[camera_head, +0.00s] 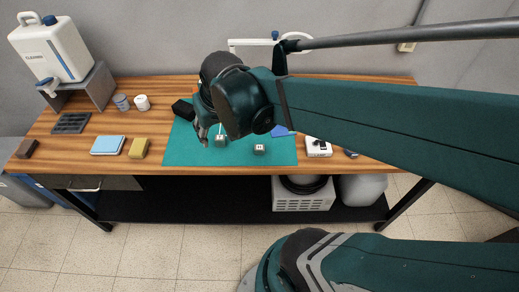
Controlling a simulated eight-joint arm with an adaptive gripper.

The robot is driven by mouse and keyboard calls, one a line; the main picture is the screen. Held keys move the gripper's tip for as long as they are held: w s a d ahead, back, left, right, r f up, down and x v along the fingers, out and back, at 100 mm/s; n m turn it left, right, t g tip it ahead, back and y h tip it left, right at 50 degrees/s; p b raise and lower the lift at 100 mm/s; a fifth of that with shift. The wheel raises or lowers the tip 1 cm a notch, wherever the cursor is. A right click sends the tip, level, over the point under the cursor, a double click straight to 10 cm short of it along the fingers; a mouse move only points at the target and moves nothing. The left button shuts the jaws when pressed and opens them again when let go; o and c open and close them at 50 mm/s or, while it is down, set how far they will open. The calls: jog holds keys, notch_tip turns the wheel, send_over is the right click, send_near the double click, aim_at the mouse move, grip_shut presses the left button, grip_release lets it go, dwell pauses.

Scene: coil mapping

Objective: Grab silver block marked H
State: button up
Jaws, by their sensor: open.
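Two small grey blocks with pale marked top faces sit on the green mat (185,152) on the wooden table. One block (221,140) is just right of my gripper's fingers. The other block (260,149) is farther right, near the mat's front edge. The marks are too small to read, so I cannot tell which is H. My gripper (207,136) is open and points down over the mat, close to the left block. I cannot tell whether it touches that block. My arm hides part of the mat's back and right.
A black object (183,109) lies at the mat's back left corner. Left on the table are a blue pad (107,145), a yellow sponge (139,148), a dark tray (71,123) and two small jars (142,102). A white box (318,147) stands right of the mat. The mat's front left is clear.

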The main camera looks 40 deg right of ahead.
jog(key=d+f+m+g, duration=0.3)
jog(key=d+f, duration=0.4)
jog(key=d, duration=0.2)
jog(key=m+g+y, duration=0.1)
jog(key=m, duration=0.2)
send_over(260, 149)
notch_tip(260, 149, down, 6)
jog(key=shift+a+r+p, duration=0.1)
jog(key=shift+a+p, duration=0.05)
jog(key=shift+p, duration=0.2)
jog(key=shift+f, duration=1.4)
jog(key=shift+f, duration=0.1)
jog(key=shift+f+b, duration=0.75)
jog(key=shift+f, duration=1.75)
jog(key=c, duration=1)
